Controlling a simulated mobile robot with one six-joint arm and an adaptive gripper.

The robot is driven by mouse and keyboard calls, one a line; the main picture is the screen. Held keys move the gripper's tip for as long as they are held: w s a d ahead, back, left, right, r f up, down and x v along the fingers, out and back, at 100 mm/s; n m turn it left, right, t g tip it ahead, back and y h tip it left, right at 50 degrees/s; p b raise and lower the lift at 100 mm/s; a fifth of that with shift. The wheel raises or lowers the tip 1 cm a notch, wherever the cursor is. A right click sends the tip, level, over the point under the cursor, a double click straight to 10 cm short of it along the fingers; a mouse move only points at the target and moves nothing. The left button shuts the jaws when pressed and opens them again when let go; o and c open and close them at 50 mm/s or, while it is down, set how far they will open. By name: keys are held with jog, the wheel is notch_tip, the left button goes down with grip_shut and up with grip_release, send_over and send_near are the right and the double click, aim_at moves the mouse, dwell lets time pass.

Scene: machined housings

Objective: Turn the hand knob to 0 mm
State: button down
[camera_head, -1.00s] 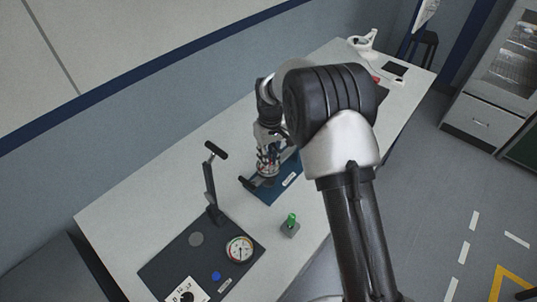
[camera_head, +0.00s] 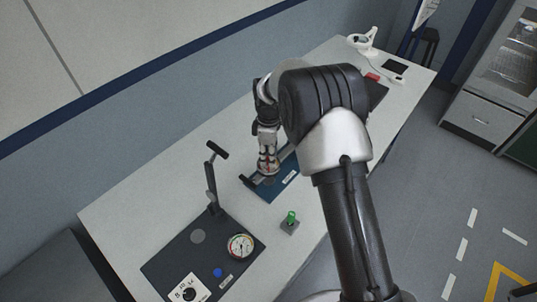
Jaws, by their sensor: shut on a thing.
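My gripper (camera_head: 268,170) points down over the blue plate (camera_head: 284,188) in the middle of the table. It is shut at the device on this plate, and the fingers hide what is between them. The hand knob itself does not show clearly; it appears to be inside the fingers. A black bar with a grip end (camera_head: 248,182) sticks out at the left of the plate. No millimetre scale can be read from here.
A green-topped peg (camera_head: 291,218) stands in a grey block.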

jog(key=shift+n, duration=0.6)
jog(key=c, duration=1.5)
grip_release()
jog(key=shift+o, duration=0.2)
notch_tip(320, 180, up, 12)
jog(key=shift+w, duration=0.25)
